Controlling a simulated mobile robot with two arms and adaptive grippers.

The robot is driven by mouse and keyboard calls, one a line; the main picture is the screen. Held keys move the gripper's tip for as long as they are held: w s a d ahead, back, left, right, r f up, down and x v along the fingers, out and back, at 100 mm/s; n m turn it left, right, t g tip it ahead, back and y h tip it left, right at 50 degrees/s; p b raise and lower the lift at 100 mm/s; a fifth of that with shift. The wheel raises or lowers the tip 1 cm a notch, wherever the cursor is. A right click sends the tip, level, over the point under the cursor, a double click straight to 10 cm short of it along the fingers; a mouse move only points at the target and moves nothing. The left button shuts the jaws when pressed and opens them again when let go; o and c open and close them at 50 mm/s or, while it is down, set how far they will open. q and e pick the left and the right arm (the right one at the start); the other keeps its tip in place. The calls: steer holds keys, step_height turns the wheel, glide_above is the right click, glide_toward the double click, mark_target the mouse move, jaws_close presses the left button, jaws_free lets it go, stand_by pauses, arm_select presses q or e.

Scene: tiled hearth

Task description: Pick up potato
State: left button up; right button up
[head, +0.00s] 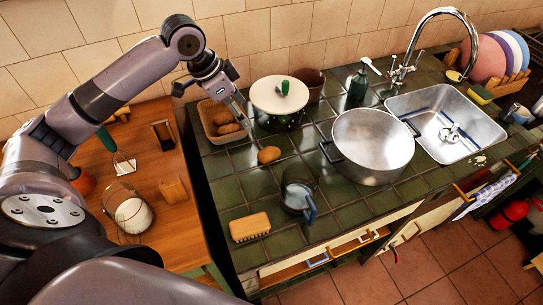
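A brown potato (269,155) lies on the dark green tiled counter, in front of the white-lidded pot. More brown potato-like items (229,128) lie in a tan basket (204,112) at the counter's back left corner. My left gripper (207,84) is above and left of the basket, its dark fingers spread apart with nothing seen between them. It is apart from the potato on the counter. My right gripper is not in view.
A sink (447,120) is at right. A wooden table (170,235) is at left.

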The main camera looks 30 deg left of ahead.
arm_select(q)
step_height(320, 180, down, 4)
steer(key=b, duration=0.3)
steer(key=p, duration=0.1)
glide_toward(267, 151)
steer(key=x, duration=0.5)
steer(key=shift+s+d+p, duration=0.1)
steer(key=shift+s+p, duration=0.05)
steer(key=shift+p, duration=0.25)
steer(key=p+x, duration=0.1)
steer(key=x, duration=0.4)
steer(key=shift+f, duration=0.1)
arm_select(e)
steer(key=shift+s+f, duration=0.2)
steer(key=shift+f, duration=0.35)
arm_select(q)
steer(key=shift+c, duration=0.6)
steer(key=c, duration=1.1)
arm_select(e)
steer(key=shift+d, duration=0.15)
